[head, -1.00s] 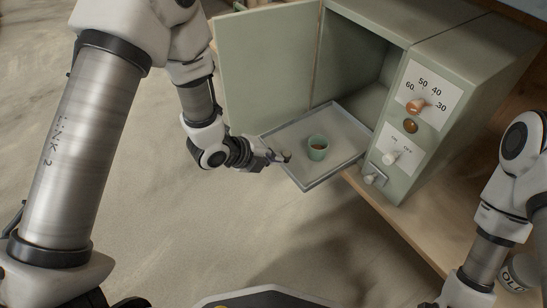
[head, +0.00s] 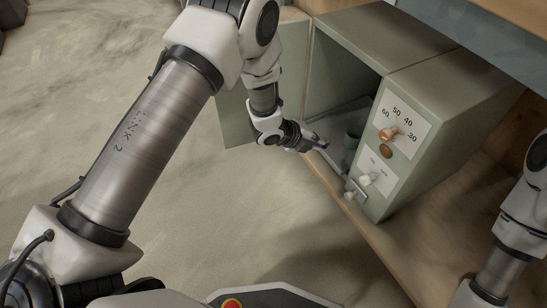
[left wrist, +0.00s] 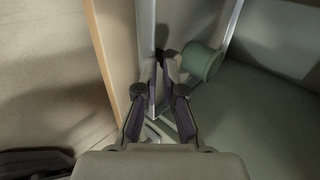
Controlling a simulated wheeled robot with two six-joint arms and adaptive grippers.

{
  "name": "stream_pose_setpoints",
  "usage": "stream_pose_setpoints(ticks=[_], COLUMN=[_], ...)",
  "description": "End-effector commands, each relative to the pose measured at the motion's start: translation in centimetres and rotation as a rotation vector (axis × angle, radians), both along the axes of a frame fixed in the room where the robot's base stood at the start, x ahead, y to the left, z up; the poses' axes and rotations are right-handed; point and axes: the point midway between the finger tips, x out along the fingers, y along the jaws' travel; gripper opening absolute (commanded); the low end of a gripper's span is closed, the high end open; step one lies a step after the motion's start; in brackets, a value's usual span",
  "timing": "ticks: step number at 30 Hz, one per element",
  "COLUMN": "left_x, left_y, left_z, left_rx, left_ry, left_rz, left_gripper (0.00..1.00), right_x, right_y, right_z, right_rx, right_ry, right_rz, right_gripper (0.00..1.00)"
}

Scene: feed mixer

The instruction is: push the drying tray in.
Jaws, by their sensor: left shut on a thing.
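The drying tray (head: 332,163) is mostly inside the green cabinet, with its pale front rim showing at the opening. My left gripper (head: 318,144) is at that rim, shut on the tray's edge. In the left wrist view my left gripper (left wrist: 170,75) has its fingers close together at the rim, right beside the green cup. The tray's far part is hidden by shadow and the cabinet wall. My right gripper is out of view.
The cabinet (head: 425,110) stands on a wooden shelf (head: 365,240). Its door (head: 236,112) is open to the left, partly behind my left arm. The floor in front is clear.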

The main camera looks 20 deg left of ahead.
Motion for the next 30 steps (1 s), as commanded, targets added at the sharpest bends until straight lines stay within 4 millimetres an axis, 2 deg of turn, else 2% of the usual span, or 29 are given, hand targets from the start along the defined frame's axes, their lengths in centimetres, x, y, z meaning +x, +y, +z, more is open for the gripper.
stream_pose_setpoints(ticks=[10,30], left_x=[1.9,2.2], left_y=[-1.6,-1.9], left_z=[-0.4,-0.4], left_rx=[0.004,0.004], left_ry=[0.007,0.008], left_rz=[0.000,-0.001], left_gripper=[0.00,0.00], right_x=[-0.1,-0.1], right_y=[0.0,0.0], right_z=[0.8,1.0], right_rx=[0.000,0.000], right_ry=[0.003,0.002], right_rz=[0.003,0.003], right_gripper=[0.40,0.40])
